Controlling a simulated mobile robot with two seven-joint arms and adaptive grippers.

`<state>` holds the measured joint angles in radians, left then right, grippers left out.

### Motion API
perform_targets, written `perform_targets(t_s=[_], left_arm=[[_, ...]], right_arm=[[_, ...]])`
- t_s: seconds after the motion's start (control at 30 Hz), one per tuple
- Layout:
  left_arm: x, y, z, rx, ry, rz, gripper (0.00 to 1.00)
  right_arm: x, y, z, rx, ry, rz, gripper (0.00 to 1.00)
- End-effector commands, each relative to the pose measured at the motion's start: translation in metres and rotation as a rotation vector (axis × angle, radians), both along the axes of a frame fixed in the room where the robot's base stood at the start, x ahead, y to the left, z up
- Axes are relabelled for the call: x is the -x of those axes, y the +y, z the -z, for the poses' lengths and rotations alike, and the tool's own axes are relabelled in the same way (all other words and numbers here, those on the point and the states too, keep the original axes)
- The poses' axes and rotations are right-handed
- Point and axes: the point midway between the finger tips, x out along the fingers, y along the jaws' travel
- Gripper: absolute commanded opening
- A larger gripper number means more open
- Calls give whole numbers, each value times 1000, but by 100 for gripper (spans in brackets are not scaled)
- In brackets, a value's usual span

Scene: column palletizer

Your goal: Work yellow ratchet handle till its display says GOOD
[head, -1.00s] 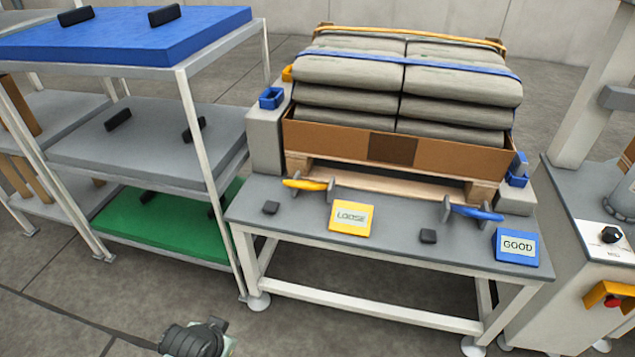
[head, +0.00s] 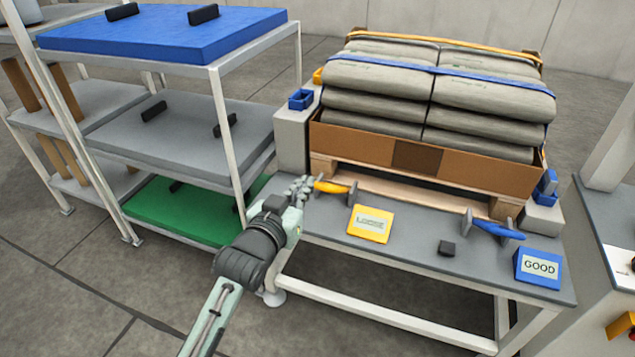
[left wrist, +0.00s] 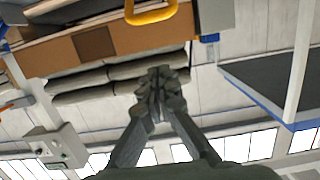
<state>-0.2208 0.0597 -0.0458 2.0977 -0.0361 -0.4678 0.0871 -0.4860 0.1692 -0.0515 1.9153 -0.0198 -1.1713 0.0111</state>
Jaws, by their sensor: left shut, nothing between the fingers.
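The yellow ratchet handle (head: 332,187) sits in its bracket at the left of the grey table. The yellow display (head: 370,224) in front of it reads LOOSE. My left gripper (head: 303,186) is shut and empty, just left of the yellow handle; contact is hard to tell in the head view. In the left wrist view the shut fingers (left wrist: 159,82) point toward the pallet, with a yellow loop (left wrist: 151,12), probably the handle, beyond the fingertips. The blue ratchet handle (head: 497,230) is at the right, and its display (head: 538,267) reads GOOD. My right gripper is not in view.
A shelf rack (head: 180,110) stands close on the left.

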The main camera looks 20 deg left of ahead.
Motion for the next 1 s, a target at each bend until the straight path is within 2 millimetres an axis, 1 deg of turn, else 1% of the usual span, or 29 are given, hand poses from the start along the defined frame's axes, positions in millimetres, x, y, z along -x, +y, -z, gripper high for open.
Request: perform_targets(t_s=[0.13,0.23,0.6,0.63,0.7,0.8,1.0], left_arm=[[-8,0,2,0,1,0,0],[-23,-1,4,0,0,0,0],[-100,-3,16,0,1,0,0],[-101,-3,20,0,4,0,0],[-90,-3,34,0,7,0,0],[-85,-3,44,0,5,-1,0],[-79,-3,52,0,2,-1,0]], right_arm=[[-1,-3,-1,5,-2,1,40],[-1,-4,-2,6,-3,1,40],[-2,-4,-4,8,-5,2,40],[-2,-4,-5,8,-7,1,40],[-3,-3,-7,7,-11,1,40],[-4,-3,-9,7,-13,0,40],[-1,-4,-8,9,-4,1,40]])
